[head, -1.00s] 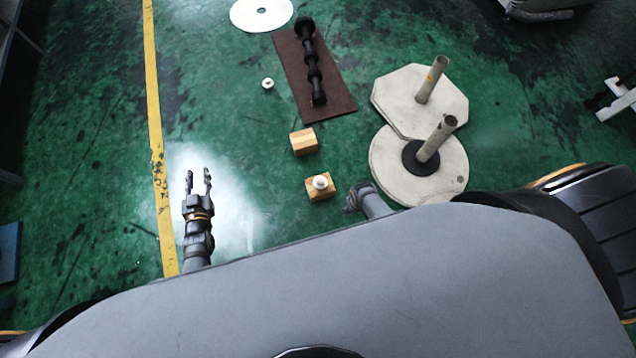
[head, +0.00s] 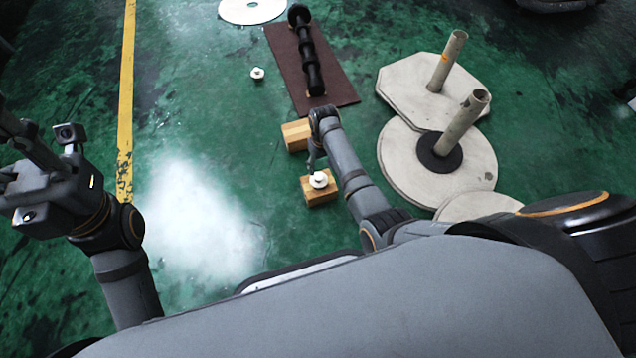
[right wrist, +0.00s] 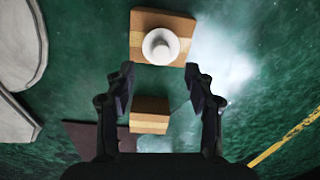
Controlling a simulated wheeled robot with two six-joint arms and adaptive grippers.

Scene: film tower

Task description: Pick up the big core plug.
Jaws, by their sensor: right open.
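A white round plug (head: 319,180) with a raised knob stands on a wooden block (head: 308,198). A second white plug (head: 257,74) is on the floor left of the brown mat; it looks smaller, though it is also farther away. My right gripper (head: 311,160) is just above and beside the block, partly hidden by its wrist. In the right wrist view its fingers (right wrist: 160,82) are open and empty, and the plug on its block (right wrist: 160,46) is beyond the fingertips, roughly centred between them. My left gripper (head: 25,165) is at the left edge, its fingertips unclear.
Another wooden block (head: 296,135) is behind, partly hidden by my right arm. A brown mat (head: 335,90) carries a black spindle (head: 306,55). Pale base plates with posts, round (head: 400,165) and angular (head: 400,85), are to the right. The floor to the left is clear.

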